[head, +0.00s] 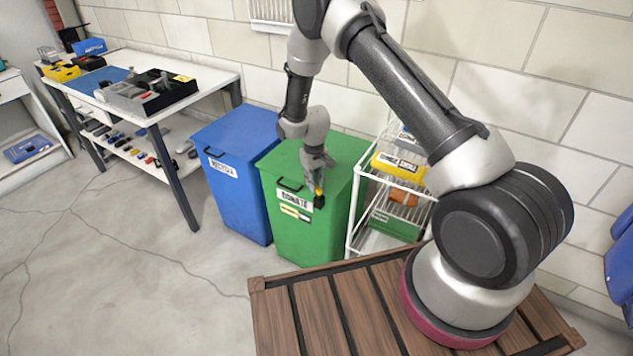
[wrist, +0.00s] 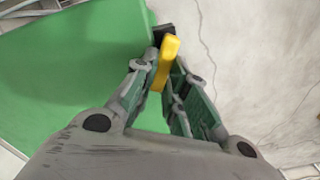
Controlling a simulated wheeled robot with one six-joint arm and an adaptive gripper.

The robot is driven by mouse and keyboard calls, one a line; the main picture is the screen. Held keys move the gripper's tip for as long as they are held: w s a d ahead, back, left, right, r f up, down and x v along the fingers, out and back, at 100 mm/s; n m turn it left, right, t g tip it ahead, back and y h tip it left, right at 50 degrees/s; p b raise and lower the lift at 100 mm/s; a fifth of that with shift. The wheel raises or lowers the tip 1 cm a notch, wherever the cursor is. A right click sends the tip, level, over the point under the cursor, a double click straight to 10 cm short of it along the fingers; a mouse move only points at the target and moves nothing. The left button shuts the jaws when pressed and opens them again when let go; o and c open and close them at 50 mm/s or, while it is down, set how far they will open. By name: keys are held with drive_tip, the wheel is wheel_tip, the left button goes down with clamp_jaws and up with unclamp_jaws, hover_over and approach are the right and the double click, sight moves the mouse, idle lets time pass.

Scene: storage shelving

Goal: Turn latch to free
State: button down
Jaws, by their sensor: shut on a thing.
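The latch sits at the front top edge of the green bin (head: 318,237), near its right corner. Its yellow lever (head: 318,190) rises from a black base (head: 319,202). In the wrist view the yellow lever (wrist: 165,62) stands slightly tilted between the fingers, with the black base (wrist: 163,32) behind its top. My gripper (head: 318,173) reaches down over the bin's lid and is shut on the lever. The gripper also shows in the wrist view (wrist: 160,78). The lever's lower end is partly hidden between the fingers.
A blue bin (head: 235,185) stands left of the green bin. A white wire rack (head: 352,215) with boxes stands close on its right. A workbench (head: 215,75) is at the left, and a wooden slatted platform (head: 315,310) is in front. The floor before the bins is clear.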

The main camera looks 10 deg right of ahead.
drive_tip(key=n, duration=0.2)
drive_tip(key=a+n, duration=0.1)
drive_tip(key=n, duration=0.2)
drive_tip(key=shift+s+a+n, duration=0.15)
drive_tip(key=shift+s+n, duration=0.15)
drive_tip(key=shift+s, duration=0.05)
idle(0.3)
drive_tip(key=c, duration=1.4)
unclamp_jaws()
drive_tip(key=shift+c, duration=0.2)
wheel_tip(320, 180, up, 12)
drive_tip(key=shift+s, duration=0.1)
